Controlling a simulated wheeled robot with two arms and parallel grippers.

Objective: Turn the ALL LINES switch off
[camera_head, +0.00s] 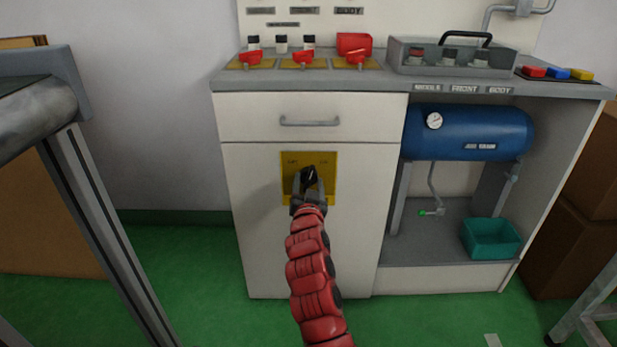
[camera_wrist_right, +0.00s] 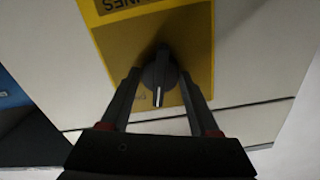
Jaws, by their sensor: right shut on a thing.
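The ALL LINES switch is a black rotary knob (camera_head: 309,174) on a yellow plate (camera_head: 328,187) on the cabinet's front, below the drawer. Small marks at the plate's upper left and upper right are too blurred to read in the head view. My right gripper (camera_head: 307,183) reaches up to the knob and is shut on it. In the right wrist view the knob (camera_wrist_right: 159,78) sits between the fingers (camera_wrist_right: 160,82), with its white line pointing down in the picture. Part of a label ending in "NES" shows on the plate (camera_wrist_right: 200,45). My left gripper is out of view.
A drawer handle (camera_head: 310,121) juts out above the plate. Red valves (camera_head: 303,57) and a grey switch box (camera_head: 450,58) stand on the worktop. A blue tank (camera_head: 465,133) and a teal bin (camera_head: 491,238) are at right. A conveyor (camera_head: 40,115) stands at left.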

